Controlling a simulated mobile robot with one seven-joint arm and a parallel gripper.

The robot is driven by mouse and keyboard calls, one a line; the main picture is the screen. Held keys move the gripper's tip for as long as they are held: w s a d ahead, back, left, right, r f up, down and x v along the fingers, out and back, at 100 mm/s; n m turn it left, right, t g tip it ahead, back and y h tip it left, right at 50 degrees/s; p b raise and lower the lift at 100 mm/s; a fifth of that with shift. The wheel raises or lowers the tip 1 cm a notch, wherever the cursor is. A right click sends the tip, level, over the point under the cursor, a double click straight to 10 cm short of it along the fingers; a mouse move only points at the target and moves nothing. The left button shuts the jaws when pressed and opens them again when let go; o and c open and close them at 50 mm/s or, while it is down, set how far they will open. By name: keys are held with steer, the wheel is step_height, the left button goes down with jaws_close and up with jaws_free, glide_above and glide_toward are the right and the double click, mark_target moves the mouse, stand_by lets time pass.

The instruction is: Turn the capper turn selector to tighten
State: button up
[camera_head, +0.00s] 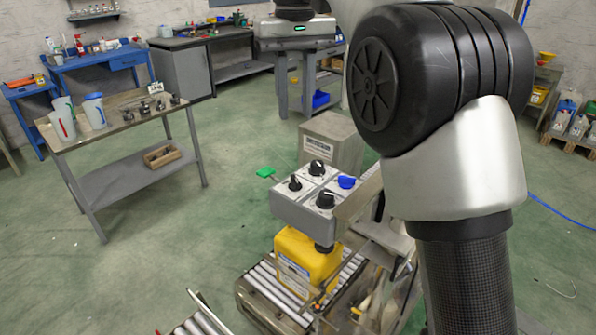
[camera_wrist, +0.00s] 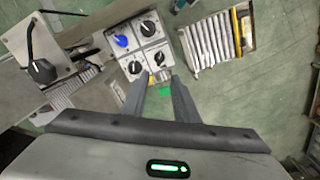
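The capper's grey control box (camera_head: 283,207) carries three black knobs and one blue knob (camera_head: 346,182). The black knobs are at the back (camera_head: 318,168), left (camera_head: 295,183) and front (camera_head: 325,200); I cannot read which is the turn selector. In the wrist view the blue knob (camera_wrist: 121,41) and black knobs (camera_wrist: 148,28) (camera_wrist: 135,67) show, with the left black knob (camera_wrist: 159,58) just beyond my fingertips. My gripper (camera_wrist: 158,78) is open and empty, with fingers apart. In the head view my gripper (camera_head: 296,112) points down, above the box in the picture.
A yellow jug (camera_head: 303,262) stands below the box on the roller conveyor (camera_head: 262,285). A green piece (camera_head: 265,172) sits left of the box. A bench (camera_head: 125,127) with jugs stands at left.

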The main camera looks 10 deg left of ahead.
mark_target(296, 180)
step_height(296, 180, down, 16)
steer(key=b, duration=0.4)
steer(key=shift+f, duration=0.15)
jaws_close()
